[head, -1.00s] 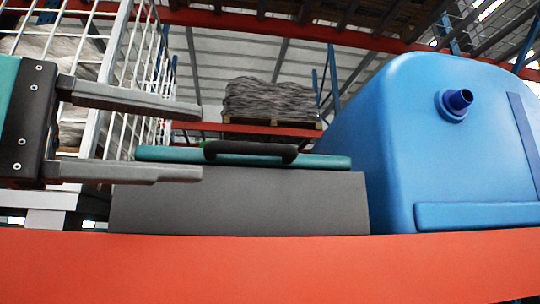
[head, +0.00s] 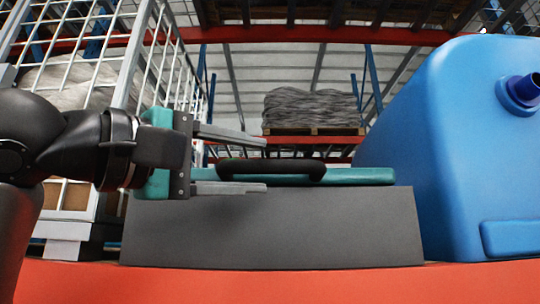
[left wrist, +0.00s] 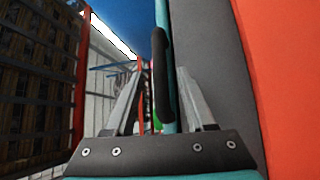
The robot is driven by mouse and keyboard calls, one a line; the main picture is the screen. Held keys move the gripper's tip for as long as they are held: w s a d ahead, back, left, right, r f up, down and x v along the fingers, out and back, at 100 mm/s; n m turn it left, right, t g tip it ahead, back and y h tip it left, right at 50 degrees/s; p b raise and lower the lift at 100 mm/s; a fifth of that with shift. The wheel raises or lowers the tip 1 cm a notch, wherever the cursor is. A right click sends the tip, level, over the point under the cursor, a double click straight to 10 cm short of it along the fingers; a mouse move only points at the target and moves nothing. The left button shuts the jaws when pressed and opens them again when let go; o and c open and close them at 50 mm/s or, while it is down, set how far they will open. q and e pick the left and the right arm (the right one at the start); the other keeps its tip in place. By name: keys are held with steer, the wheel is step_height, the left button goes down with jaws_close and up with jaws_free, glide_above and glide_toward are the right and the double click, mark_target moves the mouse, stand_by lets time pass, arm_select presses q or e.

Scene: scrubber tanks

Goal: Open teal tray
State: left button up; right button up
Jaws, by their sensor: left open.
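The teal tray (head: 365,176) shows as a thin teal lid on top of a grey box (head: 270,228), with a black handle (head: 270,169) along its front. It lies flat on the box. My left gripper (head: 266,164) is open, its two fingers one above the other at the left end of the handle. In the left wrist view the black handle (left wrist: 160,80) and the teal edge (left wrist: 171,60) run between the open fingers (left wrist: 166,70). I cannot tell whether a finger touches the handle. My right gripper is not in view.
A blue tank (head: 450,150) with a dark blue spout (head: 522,92) stands close on the right. A white wire cage (head: 110,60) is behind on the left. An orange beam (head: 270,283) runs along the front. A wrapped pallet load (head: 310,108) is far behind.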

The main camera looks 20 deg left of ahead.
mark_target(262, 166)
arm_select(q)
steer(key=shift+p+x, duration=0.4)
steer(key=shift+x, duration=1.65)
steer(key=shift+c, duration=0.4)
jaws_close()
